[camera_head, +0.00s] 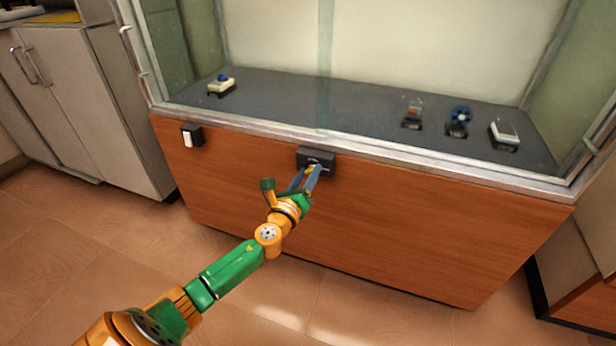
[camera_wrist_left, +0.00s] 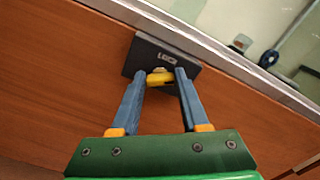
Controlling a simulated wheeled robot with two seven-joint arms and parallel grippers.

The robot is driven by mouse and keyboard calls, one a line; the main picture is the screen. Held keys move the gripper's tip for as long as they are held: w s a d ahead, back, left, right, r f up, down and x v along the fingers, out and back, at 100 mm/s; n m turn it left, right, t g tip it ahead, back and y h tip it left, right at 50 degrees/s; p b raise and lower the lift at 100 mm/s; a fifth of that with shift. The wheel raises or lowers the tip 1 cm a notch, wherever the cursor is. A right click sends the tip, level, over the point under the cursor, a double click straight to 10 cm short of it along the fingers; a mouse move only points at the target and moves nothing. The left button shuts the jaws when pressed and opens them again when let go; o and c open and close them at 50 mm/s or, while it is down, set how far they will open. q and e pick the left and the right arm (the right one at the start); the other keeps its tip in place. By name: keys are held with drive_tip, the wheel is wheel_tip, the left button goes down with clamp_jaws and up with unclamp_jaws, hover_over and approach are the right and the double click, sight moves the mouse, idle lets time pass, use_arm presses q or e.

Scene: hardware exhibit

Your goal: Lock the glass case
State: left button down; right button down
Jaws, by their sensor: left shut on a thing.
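The glass case (camera_head: 395,140) has a metal frame and a brown wooden base (camera_head: 400,230). A dark lock box (camera_head: 316,153) is fixed on the front of the base, just under the frame; it also shows in the wrist view (camera_wrist_left: 138,54). My left gripper (camera_head: 311,175) reaches up to this box. Its two blue fingers are shut on a small yellow piece (camera_wrist_left: 160,78), which looks like a key and sits right at the box face. I cannot tell how deep it is in the box. My right gripper is out of view.
A small black and white box (camera_head: 191,136) is on the base at the left. A grey cabinet (camera_head: 95,110) stands at the left. The tiled floor in front is clear.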

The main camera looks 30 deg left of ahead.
use_arm(q)
drive_tip(key=n, duration=0.2)
drive_tip(key=shift+f+n, duration=0.15)
drive_tip(key=shift+n, duration=0.25)
drive_tip(key=n, duration=0.2)
drive_tip(key=shift+n+b, duration=0.3)
drive_tip(key=shift+n, duration=0.1)
drive_tip(key=n, duration=0.3)
drive_tip(key=shift+a, duration=0.1)
drive_tip(key=shift+f+n, duration=0.1)
drive_tip(key=shift+n, duration=1.5)
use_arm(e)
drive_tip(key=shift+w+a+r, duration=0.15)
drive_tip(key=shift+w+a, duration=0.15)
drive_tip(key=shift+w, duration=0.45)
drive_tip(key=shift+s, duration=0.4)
use_arm(q)
drive_tip(key=shift+c, duration=2)
unclamp_jaws()
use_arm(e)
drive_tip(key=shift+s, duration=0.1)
